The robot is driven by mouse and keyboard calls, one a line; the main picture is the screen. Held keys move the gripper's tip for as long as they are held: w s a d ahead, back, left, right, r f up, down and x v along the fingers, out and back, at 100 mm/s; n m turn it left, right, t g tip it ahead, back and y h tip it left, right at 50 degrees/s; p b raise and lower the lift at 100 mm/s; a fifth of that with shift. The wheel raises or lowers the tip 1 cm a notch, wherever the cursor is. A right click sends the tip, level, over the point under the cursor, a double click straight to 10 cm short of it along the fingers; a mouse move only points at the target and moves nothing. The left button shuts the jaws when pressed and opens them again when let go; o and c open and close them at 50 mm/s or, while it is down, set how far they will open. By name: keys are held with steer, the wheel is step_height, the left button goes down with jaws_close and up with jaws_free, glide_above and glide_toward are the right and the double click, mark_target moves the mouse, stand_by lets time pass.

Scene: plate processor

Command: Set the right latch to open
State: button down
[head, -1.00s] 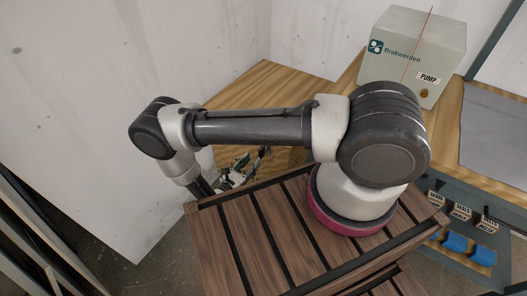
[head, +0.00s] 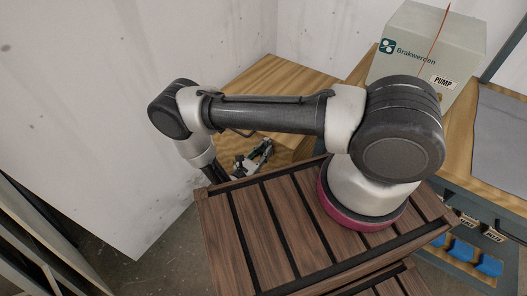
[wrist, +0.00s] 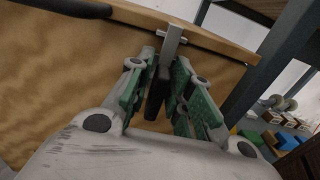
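In the wrist view, a latch lever (wrist: 171,45) with a bare metal upper part and a dark grip (wrist: 156,95) stands out from a wooden panel (wrist: 60,75). My gripper (wrist: 163,60) has its green-padded fingers spread on both sides of the lever. The dark grip lies between the pads, with a gap visible at the left; contact on the right pad is unclear. In the head view, my gripper (head: 262,152) is small, beside the wooden cabinet at the back, and the latch cannot be made out there.
A dark bar (wrist: 62,6) crosses the wrist view's top left, and a dark frame post (wrist: 270,75) stands at the right. The head view shows a pump box (head: 425,45) on a wooden bench, blue bins (head: 462,250) below, and a white wall close at left.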

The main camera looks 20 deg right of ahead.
steer(key=shift+n, duration=0.4)
steer(key=n, duration=0.3)
steer(key=shift+w+a, duration=0.15)
steer(key=shift+w, duration=0.05)
steer(key=n, duration=0.4)
steer(key=shift+w+a+f+n, duration=0.15)
steer(key=shift+w+f+n, duration=0.05)
steer(key=shift+n, duration=0.1)
steer(key=n, duration=0.3)
steer(key=shift+w+f+n, duration=0.1)
steer(key=shift+f+n, duration=0.1)
steer(key=shift+n, duration=0.1)
steer(key=shift+a+f+n, duration=0.1)
steer(key=shift+n, duration=0.9)
steer(key=shift+a+f+n, duration=0.1)
steer(key=shift+n, duration=0.9)
steer(key=c, duration=1.5)
jaws_free()
